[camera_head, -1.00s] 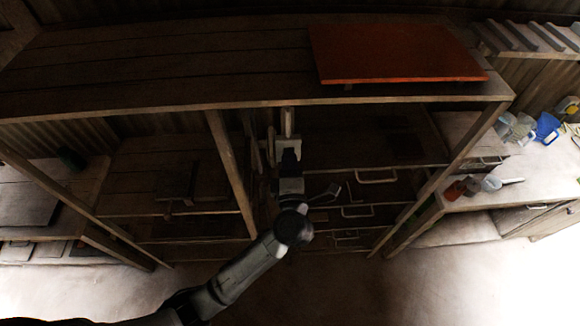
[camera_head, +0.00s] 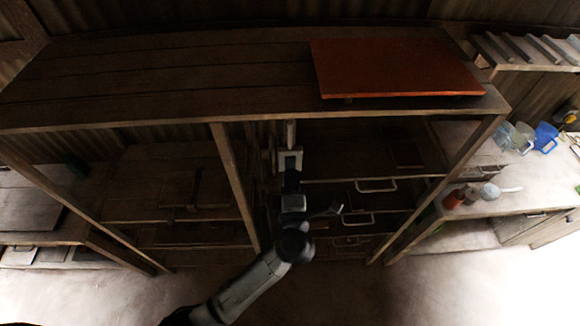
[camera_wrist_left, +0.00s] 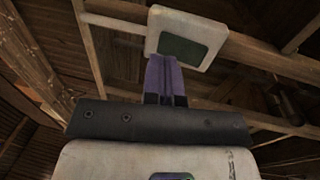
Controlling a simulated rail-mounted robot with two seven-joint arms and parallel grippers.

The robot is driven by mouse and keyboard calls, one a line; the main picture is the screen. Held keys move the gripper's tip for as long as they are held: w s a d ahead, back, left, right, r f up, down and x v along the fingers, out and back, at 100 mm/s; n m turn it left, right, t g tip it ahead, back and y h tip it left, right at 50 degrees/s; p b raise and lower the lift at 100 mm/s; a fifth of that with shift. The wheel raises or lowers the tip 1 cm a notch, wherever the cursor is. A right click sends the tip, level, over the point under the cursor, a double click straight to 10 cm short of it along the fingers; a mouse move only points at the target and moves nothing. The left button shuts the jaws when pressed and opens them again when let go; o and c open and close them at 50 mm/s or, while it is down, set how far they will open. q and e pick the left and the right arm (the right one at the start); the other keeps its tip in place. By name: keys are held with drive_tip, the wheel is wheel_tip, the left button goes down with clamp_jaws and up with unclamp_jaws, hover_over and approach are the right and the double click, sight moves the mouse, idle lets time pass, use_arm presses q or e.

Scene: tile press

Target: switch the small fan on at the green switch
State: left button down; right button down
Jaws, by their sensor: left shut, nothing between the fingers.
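In the left wrist view the green switch (camera_wrist_left: 183,50) is a dark green panel set in a pale, rounded box fixed to a wooden beam. My left gripper (camera_wrist_left: 164,62) has its purple fingers together and empty, with the tips at the lower left edge of the box, over or just in front of it. I cannot tell whether they touch. In the head view my left gripper (camera_head: 291,172) reaches up beside a post under the shelf, at a pale box (camera_head: 289,158) that appears to be the switch. I cannot make out the small fan. My right gripper is out of view.
A wooden shelf unit (camera_head: 150,105) with an orange board (camera_head: 395,68) on top spans the view. Drawers with pale handles (camera_head: 376,186) lie right of the arm. A side bench (camera_head: 510,180) at right holds jugs (camera_head: 546,138). Open floor lies in front.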

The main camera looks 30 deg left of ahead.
use_arm(q)
drive_tip(key=s+d+r+b, duration=0.1)
drive_tip(key=s+d+b, duration=0.1)
drive_tip(key=s+d, duration=0.4)
drive_tip(key=s, duration=0.3)
drive_tip(key=shift+s+r, duration=0.2)
drive_tip(key=shift+r, duration=0.2)
